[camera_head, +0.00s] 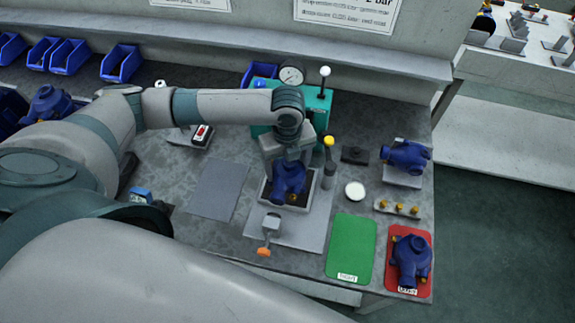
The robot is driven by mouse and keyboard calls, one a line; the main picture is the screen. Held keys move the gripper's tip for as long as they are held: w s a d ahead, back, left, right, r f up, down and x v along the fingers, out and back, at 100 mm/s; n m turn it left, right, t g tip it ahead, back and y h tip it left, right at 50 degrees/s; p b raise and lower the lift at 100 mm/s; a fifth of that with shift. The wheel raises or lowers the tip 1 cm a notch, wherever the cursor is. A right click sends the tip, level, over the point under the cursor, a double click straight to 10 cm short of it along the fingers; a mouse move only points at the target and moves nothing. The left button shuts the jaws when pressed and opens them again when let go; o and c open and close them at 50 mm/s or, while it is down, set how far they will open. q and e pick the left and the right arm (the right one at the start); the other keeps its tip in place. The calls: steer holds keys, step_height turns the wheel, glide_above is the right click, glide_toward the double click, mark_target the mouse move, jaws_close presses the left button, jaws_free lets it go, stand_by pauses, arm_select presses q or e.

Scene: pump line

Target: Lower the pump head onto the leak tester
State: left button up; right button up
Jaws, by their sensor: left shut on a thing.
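The blue pump head (288,182) is in my left gripper (287,156), which is shut on it from above. The pump head is over the dark pad of the leak tester (266,226), and I cannot tell whether its underside touches the pad. The tester has a grey base plate, an orange-tipped clamp (266,238) in front and a yellow-topped lever (329,158) at the right. Behind it is a teal box (318,108) with a round gauge (291,75), partly hidden by my left arm. My right gripper is out of view.
Another blue pump head (411,254) lies on the red mat (396,287) at front right; the green mat (350,248) beside it is empty. A third pump (405,155) is on a stand at right. Brass fittings (399,208) and a white disc (355,191) lie between. A grey mat (217,189) is clear.

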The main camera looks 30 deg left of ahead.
arm_select(q)
steer(key=shift+f+b, duration=0.45)
steer(key=shift+f, duration=0.85)
steer(key=o, duration=1.5)
steer(key=shift+r, duration=0.1)
step_height(320, 180, up, 9)
steer(key=p, duration=0.9)
steer(key=shift+s+f, duration=0.15)
steer(key=shift+f, duration=0.05)
stand_by(0.4)
